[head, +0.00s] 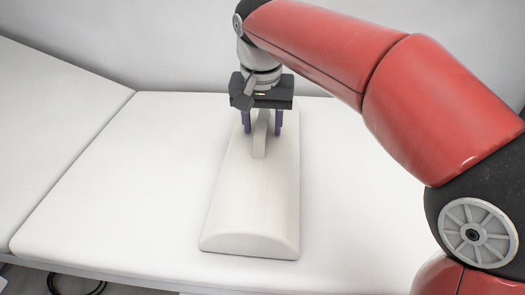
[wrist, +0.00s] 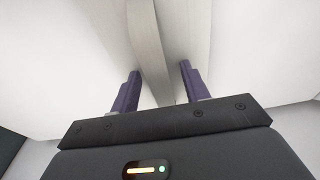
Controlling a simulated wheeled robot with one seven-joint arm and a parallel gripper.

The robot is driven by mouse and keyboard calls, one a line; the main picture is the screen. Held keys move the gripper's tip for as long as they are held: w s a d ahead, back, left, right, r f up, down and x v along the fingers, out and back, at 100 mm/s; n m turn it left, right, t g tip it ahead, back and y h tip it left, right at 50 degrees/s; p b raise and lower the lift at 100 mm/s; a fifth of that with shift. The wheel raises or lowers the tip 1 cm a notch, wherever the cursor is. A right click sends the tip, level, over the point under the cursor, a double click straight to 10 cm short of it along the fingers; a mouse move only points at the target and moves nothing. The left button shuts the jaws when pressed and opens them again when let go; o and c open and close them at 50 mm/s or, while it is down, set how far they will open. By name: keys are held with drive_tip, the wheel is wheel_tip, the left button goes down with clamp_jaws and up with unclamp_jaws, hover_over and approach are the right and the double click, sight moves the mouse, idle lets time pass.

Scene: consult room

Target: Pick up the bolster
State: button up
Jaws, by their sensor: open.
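The bolster (head: 252,205) is a long, pale cushion with a half-round end, lying on the white couch. A narrow raised strip, like a handle (head: 260,140), stands up from its top towards the far end. My gripper (head: 263,122) is over that far part, pointing down, its purple fingers apart on either side of the handle. The jaws are open and hold nothing.
The couch top (head: 120,190) is bare left of the bolster. Its raised backrest section (head: 50,110) slopes up at the left. A pale wall (head: 130,40) stands behind. Dark cable (head: 78,285) lies below the couch's front left edge.

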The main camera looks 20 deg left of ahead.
drive_tip(key=shift+c, duration=0.3)
clamp_jaws()
drive_tip(key=shift+f, duration=0.2)
idle(0.9)
